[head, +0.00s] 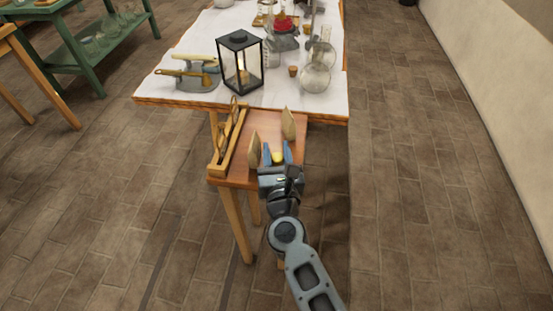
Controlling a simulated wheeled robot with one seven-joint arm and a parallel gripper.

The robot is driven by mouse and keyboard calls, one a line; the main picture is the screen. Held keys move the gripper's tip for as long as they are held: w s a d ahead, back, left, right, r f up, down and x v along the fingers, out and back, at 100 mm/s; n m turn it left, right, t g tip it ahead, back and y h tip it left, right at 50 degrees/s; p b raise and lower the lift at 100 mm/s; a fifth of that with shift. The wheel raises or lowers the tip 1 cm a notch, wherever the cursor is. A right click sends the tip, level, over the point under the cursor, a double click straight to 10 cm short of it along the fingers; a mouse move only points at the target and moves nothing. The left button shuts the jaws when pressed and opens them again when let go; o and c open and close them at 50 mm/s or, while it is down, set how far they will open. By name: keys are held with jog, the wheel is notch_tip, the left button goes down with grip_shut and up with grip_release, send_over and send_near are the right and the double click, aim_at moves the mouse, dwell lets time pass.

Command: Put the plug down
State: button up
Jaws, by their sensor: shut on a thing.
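My gripper (277,153) is over the small wooden side table (235,181) at the front of the white-covered table. Its two blue fingers are shut on a small yellowish piece, which I take to be the plug (278,157). My gripper hides much of its shape. I cannot tell whether the plug touches the side table or is held above it.
Two tan upright pieces stand close by, one left of my gripper (254,148) and one beyond it (288,122). A wooden rack (221,162) lines the table's left edge. Behind are a lantern (240,65), a scale (190,74) and glass flasks (315,77).

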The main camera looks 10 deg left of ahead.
jog(key=shift+f, duration=0.4)
jog(key=shift+f, duration=0.1)
jog(key=o, duration=0.8)
jog(key=shift+c, duration=0.2)
jog(key=v, duration=1.2)
jog(key=shift+p, duration=0.35)
